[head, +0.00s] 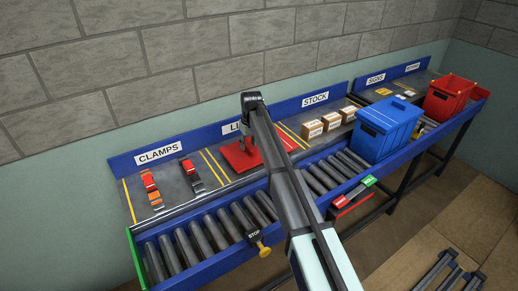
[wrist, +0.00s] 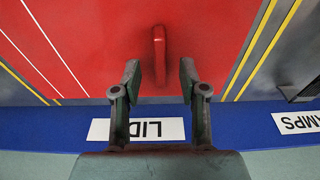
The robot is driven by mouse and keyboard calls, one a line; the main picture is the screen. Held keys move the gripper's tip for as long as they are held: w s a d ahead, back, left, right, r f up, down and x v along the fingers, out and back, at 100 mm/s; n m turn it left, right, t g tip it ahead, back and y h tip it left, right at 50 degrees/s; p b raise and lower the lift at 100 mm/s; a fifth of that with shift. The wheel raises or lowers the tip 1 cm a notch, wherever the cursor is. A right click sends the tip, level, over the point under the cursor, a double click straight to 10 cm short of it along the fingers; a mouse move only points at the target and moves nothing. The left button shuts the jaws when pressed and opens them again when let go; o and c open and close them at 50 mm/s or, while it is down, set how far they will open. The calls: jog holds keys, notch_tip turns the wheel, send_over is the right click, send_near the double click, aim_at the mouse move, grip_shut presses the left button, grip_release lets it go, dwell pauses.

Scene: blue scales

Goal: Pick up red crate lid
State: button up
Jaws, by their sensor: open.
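The red crate lid (head: 235,158) lies flat on the bench in the section whose label is partly hidden by my arm. In the wrist view the red lid (wrist: 105,35) fills the upper picture, with a raised red handle (wrist: 159,50) near its middle. My gripper (wrist: 160,78) is open above the lid, its two fingers apart. The near end of the handle shows between the fingertips, and I cannot tell how high the fingers are above it. In the head view my arm covers part of the lid, and the fingers cannot be made out.
Clamps (head: 151,188) lie to the left, small cardboard boxes (head: 331,122) to the right. A blue crate (head: 387,127) stands on the roller conveyor (head: 206,232), with a red crate (head: 449,98) further right. A blue labelled back panel (wrist: 238,122) runs close by my gripper.

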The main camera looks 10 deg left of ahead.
notch_tip(320, 180, down, 2)
jog(key=shift+w+a, duration=0.1)
grip_shut()
jog(key=shift+r, duration=0.1)
